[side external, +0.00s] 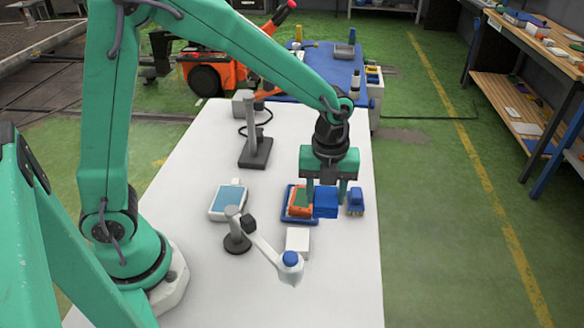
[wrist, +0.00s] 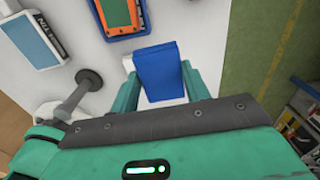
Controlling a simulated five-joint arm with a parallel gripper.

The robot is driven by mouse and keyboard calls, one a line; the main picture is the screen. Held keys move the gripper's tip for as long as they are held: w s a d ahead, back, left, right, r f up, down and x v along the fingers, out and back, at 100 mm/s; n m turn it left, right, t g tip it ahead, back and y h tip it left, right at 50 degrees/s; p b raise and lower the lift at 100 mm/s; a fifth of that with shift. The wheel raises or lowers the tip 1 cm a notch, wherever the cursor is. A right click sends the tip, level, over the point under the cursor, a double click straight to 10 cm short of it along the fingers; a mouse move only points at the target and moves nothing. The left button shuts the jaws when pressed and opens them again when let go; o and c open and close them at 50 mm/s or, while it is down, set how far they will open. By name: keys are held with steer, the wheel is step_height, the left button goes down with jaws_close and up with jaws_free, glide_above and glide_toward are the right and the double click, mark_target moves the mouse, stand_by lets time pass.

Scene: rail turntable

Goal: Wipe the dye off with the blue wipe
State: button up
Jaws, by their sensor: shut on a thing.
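My gripper (side external: 326,192) is shut on the blue wipe (side external: 325,204), a blue block held between its two green fingers. The wipe also shows in the wrist view (wrist: 160,75), with a finger on each side. Just left of the wipe in the side view, an orange part with a green top (side external: 298,203) lies in a blue tray (side external: 286,214). The same orange and green part (wrist: 118,14) is at the top of the wrist view, past the wipe's far edge. I cannot tell whether the wipe touches the tray. No dye can be clearly made out on the part.
A blue-capped item (side external: 355,201) stands right of the wipe. A white box (side external: 298,241) stands in front. A blue-screened device (side external: 228,202), a jointed stand (side external: 237,242) and a grey stand (side external: 256,150) are to the left. The white table (side external: 335,285) is clear at front right.

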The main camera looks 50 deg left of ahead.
steer(key=s+a, duration=0.4)
steer(key=a, duration=0.7)
glide_toward(229, 198)
steer(key=shift+w+d+f, duration=0.1)
steer(key=shift+w+d, duration=0.2)
steer(key=shift+w, duration=0.2)
steer(key=shift+s+a+f, duration=0.1)
steer(key=shift+s+a, duration=0.25)
steer(key=shift+s, duration=0.2)
steer(key=shift+f, duration=0.15)
steer(key=shift+f, duration=2.25)
steer(key=shift+f, duration=0.6)
steer(key=shift+r, duration=0.15)
step_height(229, 198, up, 7)
stand_by(0.5)
steer(key=shift+w, duration=0.1)
stand_by(0.4)
